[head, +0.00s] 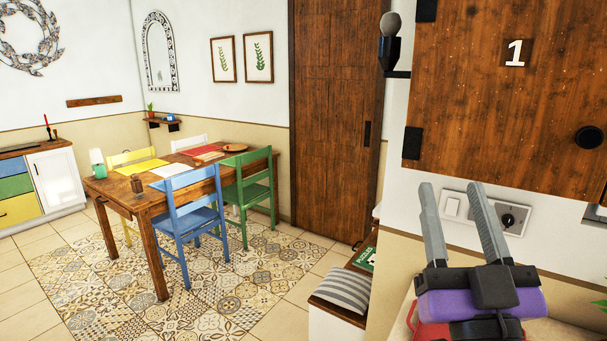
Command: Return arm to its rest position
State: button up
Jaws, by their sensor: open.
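My gripper (458,222) shows at the lower right of the head view. Its two grey fingers point up and stand apart, with nothing between them. It is in front of the wall below a wooden cabinet door (480,120) marked 1. A switch plate (517,217) on the wall is just behind and right of the fingers. Most of my arm below the purple and red parts is out of the picture.
A wooden table (150,197) with blue (190,213), green (248,190) and yellow chairs stands at the left. A bench with a striped cushion (343,289) is left of my gripper. A brown door (334,110) is behind. Tiled floor lies open in front of the table.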

jog(key=s+f+n+g+y, duration=0.25)
jog(key=s+f, duration=0.25)
jog(key=f, duration=0.6)
jog(key=s+d+f+m+g+h, duration=0.1)
jog(key=s+f+g, duration=0.7)
jog(key=s+f, duration=1.6)
jog(key=s+d+m, duration=0.1)
jog(key=s, duration=0.4)
jog(key=shift+f, duration=0.35)
jog(key=shift+m, duration=0.25)
